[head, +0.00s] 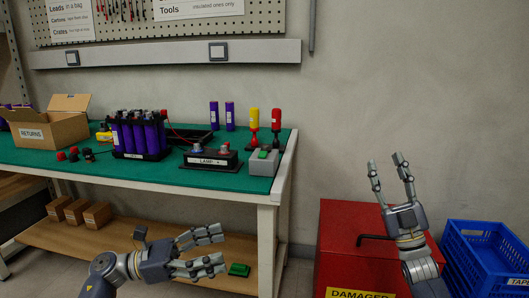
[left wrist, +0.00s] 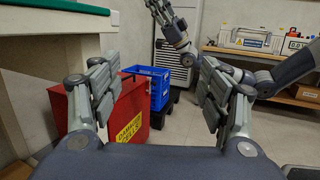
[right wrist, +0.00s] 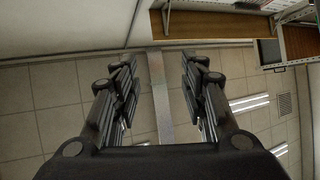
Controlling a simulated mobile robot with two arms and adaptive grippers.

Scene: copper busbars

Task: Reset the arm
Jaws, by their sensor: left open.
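My left gripper (head: 222,250) is in front of the workbench, below its top, with its fingers pointing right. It is open and empty; in the left wrist view its two fingers (left wrist: 158,95) stand wide apart. My right gripper (head: 388,170) is raised over the floor right of the bench, fingers pointing up, in front of the wall near the red box. Its fingers are apart with nothing between them, and the right wrist view shows its open fingers (right wrist: 160,85) against the ceiling.
The green-topped bench (head: 110,172) holds a purple battery pack (head: 138,135), a lamp block (head: 208,158), a grey box with a green button (head: 264,161) and a RETURNS carton (head: 45,130). A red DAMAGED box (head: 340,235) and blue crate (head: 485,250) stand right.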

